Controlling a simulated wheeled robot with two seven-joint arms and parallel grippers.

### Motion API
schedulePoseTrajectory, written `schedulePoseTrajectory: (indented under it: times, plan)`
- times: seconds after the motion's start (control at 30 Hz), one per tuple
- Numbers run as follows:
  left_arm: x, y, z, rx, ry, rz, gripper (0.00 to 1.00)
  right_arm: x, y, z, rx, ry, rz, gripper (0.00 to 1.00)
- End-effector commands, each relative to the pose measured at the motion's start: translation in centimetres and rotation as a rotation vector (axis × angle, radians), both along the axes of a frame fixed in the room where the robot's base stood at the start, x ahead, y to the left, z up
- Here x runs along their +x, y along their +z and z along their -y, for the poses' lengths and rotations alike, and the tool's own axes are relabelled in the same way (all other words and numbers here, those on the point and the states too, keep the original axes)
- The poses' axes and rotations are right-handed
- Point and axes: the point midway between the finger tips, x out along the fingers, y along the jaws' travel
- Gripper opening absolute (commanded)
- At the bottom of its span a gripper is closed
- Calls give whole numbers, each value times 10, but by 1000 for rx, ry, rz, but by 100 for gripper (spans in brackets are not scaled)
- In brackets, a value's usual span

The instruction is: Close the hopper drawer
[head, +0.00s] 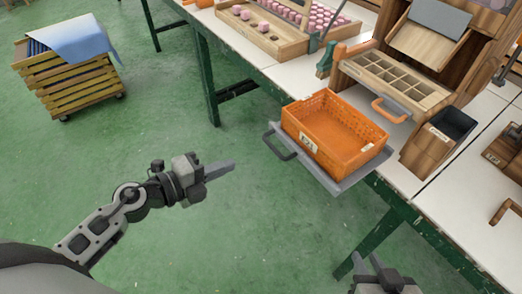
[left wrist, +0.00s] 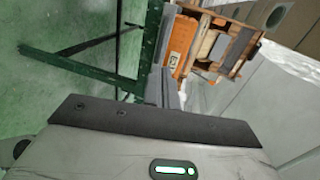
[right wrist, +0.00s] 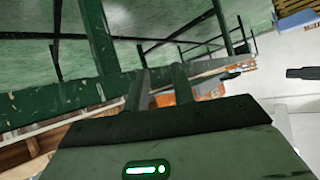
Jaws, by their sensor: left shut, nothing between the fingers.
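The wooden hopper (head: 430,35) stands on the bench at the upper right. A divided wooden drawer (head: 392,82) with an orange handle (head: 391,111) sticks out from its lower front, and its compartments look empty. My left gripper (head: 224,168) is shut and empty over the green floor, well left of the drawer. Its fingers also show together in the left wrist view (left wrist: 168,92). My right gripper (head: 368,262) is at the bottom of the head view, below the drawer and beside the bench. In the right wrist view its fingers (right wrist: 160,88) stand apart with nothing held between them.
An orange crate (head: 309,139) sits on a grey pull-out shelf (head: 356,179) with a dark handle, jutting from the bench edge below the drawer. A dark-lined wooden bin (head: 425,150) stands right of it.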

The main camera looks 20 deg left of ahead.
Motion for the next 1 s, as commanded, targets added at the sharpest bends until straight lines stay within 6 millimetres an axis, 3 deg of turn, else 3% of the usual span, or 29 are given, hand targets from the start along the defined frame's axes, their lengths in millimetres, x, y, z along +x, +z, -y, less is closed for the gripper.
schedulePoseTrajectory:
  times: [0.2,0.43,0.63,1.0]
  plan:
    - [40,-8,30,-5,3,2,0,-4,-4,2,-15,4,-18,25]
    - [69,-17,52,-4,1,2,0,-4,-7,3,-22,7,-22,25]
    - [79,-21,61,-3,2,-1,0,-4,-6,3,-20,8,-17,25]
    - [80,-21,61,-3,2,0,0,-2,-4,3,-17,7,-12,25]
